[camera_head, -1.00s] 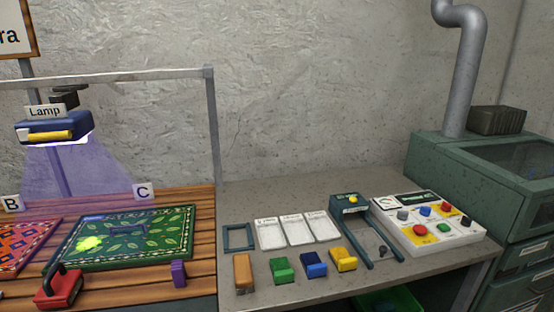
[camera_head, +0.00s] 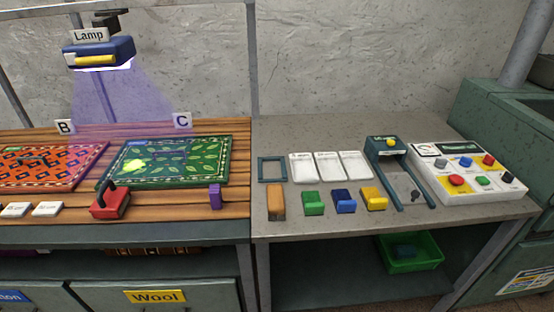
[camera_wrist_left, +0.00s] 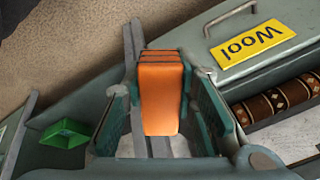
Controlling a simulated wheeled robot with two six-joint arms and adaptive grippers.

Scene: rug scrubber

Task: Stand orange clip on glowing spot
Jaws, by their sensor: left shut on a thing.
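The orange clip (camera_wrist_left: 161,95) is held between the fingers of my left gripper (camera_wrist_left: 163,125) in the left wrist view, with ridges at its upper end. The left gripper is shut on it, in front of the cabinet with the Wool label. Neither gripper shows in the head view.
Brown, green (camera_head: 313,202), blue (camera_head: 344,201) and yellow pieces line the grey table. A lamp (camera_head: 98,50) hangs above the rugs. A button panel (camera_head: 470,172) stands right.

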